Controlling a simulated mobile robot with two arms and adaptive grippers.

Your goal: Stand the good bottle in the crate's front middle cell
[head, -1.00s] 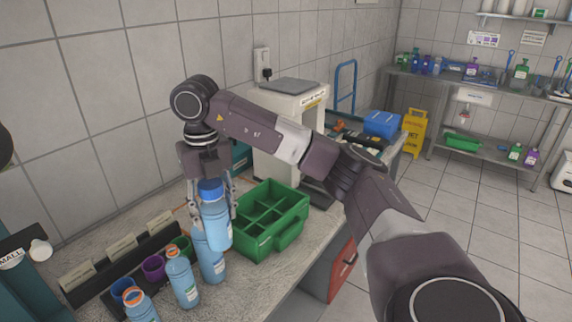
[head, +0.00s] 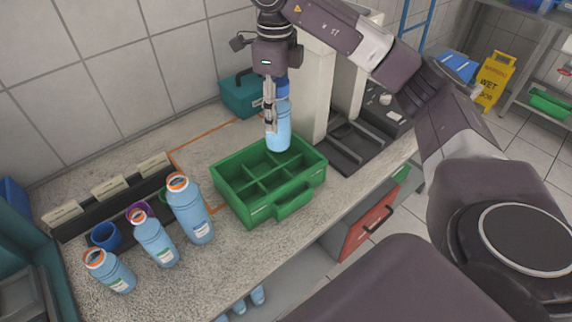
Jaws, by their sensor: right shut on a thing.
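My right gripper (head: 271,118) is shut on a light blue bottle with a blue cap (head: 280,133). It holds the bottle upright over the back right part of the green crate (head: 232,204). The bottle's lower end overlaps the crate's back cells in the picture; I cannot tell its exact height above them. The crate is divided into several cells and has a handle on its front side. The front cells I can see look empty. Three other blue bottles with orange and white tops, a tall one (head: 190,208), a middle one (head: 154,238) and a short one (head: 110,271), stand left of the crate. My left gripper is not in view.
A black rack with label cards (head: 108,187) and coloured cups (head: 106,236) stands behind the bottles. A teal box (head: 241,95) is behind the crate. A white machine with a black base (head: 350,140) is at the right. Bare counter lies in front of the crate.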

